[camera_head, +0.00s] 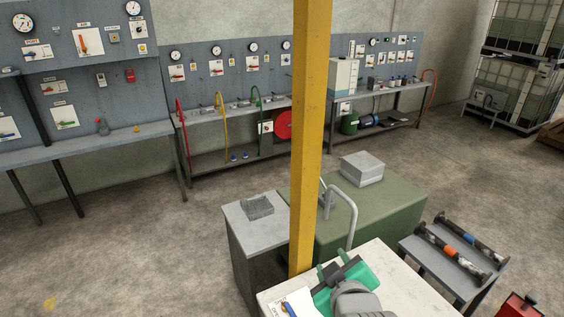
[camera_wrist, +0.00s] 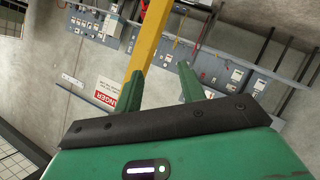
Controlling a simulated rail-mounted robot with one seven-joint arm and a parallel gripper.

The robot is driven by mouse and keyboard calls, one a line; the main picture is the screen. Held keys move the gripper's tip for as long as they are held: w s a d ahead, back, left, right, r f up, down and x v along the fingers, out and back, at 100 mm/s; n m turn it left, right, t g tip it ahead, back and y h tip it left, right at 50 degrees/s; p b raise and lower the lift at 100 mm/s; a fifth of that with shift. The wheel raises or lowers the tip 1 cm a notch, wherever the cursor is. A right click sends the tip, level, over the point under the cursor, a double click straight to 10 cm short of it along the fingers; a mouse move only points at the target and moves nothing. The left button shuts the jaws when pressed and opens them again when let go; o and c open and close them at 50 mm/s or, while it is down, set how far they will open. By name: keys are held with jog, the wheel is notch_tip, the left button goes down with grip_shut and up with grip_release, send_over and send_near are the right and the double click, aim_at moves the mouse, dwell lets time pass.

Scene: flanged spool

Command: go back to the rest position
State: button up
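My gripper (camera_head: 332,263) is green with a dark bar across it. It shows at the bottom middle of the head view, above the white-topped table. In the wrist view its two green fingers (camera_wrist: 160,70) stand apart with nothing between them. Two dark flanged spools lie on a grey stand at the right of the head view.
A yellow post (camera_head: 311,130) rises close behind my gripper. A white table (camera_head: 385,262) is below it. A green cabinet (camera_head: 400,212) with a grey box (camera_head: 362,167) stands behind. A red box (camera_head: 518,306) is at lower right.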

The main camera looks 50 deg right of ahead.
jog(key=w+a+r+t+y, duration=0.1)
jog(key=w+a+r+t, duration=0.35)
jog(key=a+r, duration=0.65)
jog(key=w+a+r+t+y, duration=0.25)
jog(key=a+r+t, duration=0.25)
jog(key=a+r, duration=0.55)
jog(key=s+a+r+t+y, duration=0.3)
jog(key=a+r, duration=0.3)
jog(key=a, duration=0.3)
jog(key=s+a+r+n+t+y, duration=0.1)
jog(key=s+a+r+t+y, duration=0.2)
jog(key=a+r, duration=0.4)
jog(key=a, duration=0.2)
jog(key=shift+s+a+r, duration=0.2)
jog(key=shift+a+r, duration=0.05)
jog(key=shift+a, duration=0.05)
